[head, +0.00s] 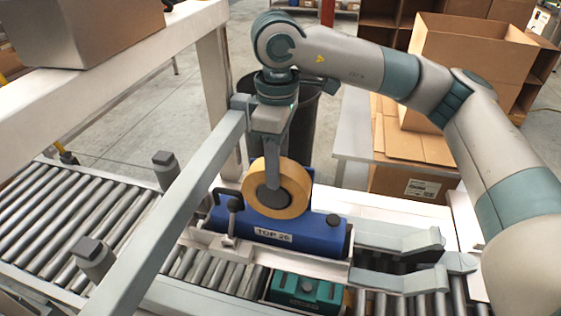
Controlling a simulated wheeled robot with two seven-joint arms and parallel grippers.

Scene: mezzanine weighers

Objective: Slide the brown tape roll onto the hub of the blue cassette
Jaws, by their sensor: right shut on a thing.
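The brown tape roll (299,188) stands on edge at the blue cassette (322,232), its round face towards me. My right gripper (271,188) reaches down from above and is shut on the roll. One grey finger shows in front of the roll's centre; the other is hidden. The finger and roll hide the hub, so I cannot tell whether the roll is around it or in front of it. The cassette carries a white label and sits in a pale cradle (205,239). My left gripper is not in view.
A black-knobbed lever (233,205) stands left of the roll. A green block (305,290) lies in front of the cassette. Grey forked brackets (425,280) are at right. A diagonal grey rail (165,215) crosses the roller conveyor (65,215). Cardboard boxes (470,50) stand behind.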

